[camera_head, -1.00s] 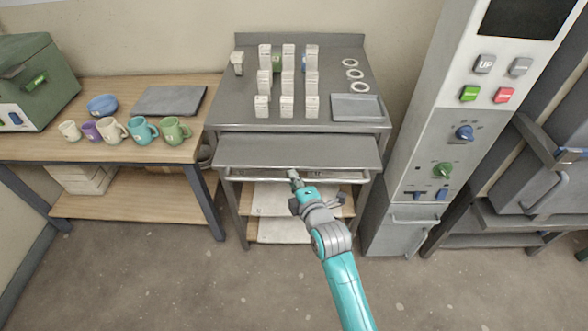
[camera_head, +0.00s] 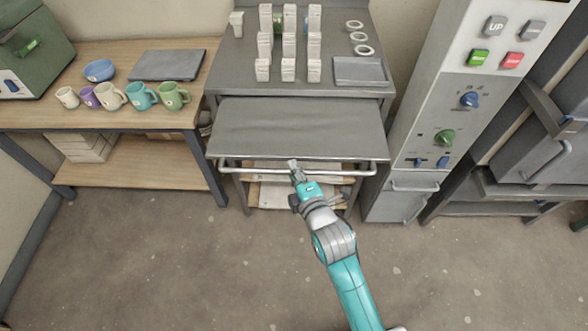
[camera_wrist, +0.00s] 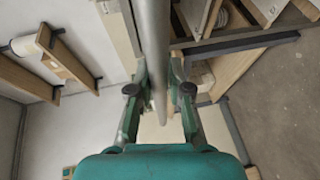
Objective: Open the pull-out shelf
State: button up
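The pull-out shelf (camera_head: 295,128) is a flat grey panel under the top of the grey metal table. It stands well out toward me, with a bare upper surface. A pale bar handle (camera_head: 236,168) runs along its front edge. My gripper (camera_head: 294,166) is at the middle of this bar. In the wrist view, the bar (camera_wrist: 155,45) runs between the two fingers of my gripper (camera_wrist: 158,82), which are closed in around it. Finger contact with the bar is partly hidden.
The grey table (camera_head: 225,70) above holds several white blocks, rings and a grey tray (camera_head: 360,71). A wooden bench (camera_head: 125,115) with several mugs stands left. A control column (camera_head: 440,110) stands close at right. The floor (camera_head: 180,270) in front is clear.

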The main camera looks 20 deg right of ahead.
jog(key=shift+o, duration=1.3)
jog(key=v, duration=1.2)
jog(key=s+d+m, duration=0.2)
jog(key=s+m, duration=0.7)
jog(key=s, duration=0.5)
jog(key=s+d+f+m+g+h, duration=0.1)
jog(key=s+d+m, duration=0.1)
jog(key=s+m, duration=0.7)
jog(key=s, duration=0.6)
jog(key=shift+d, duration=0.2)
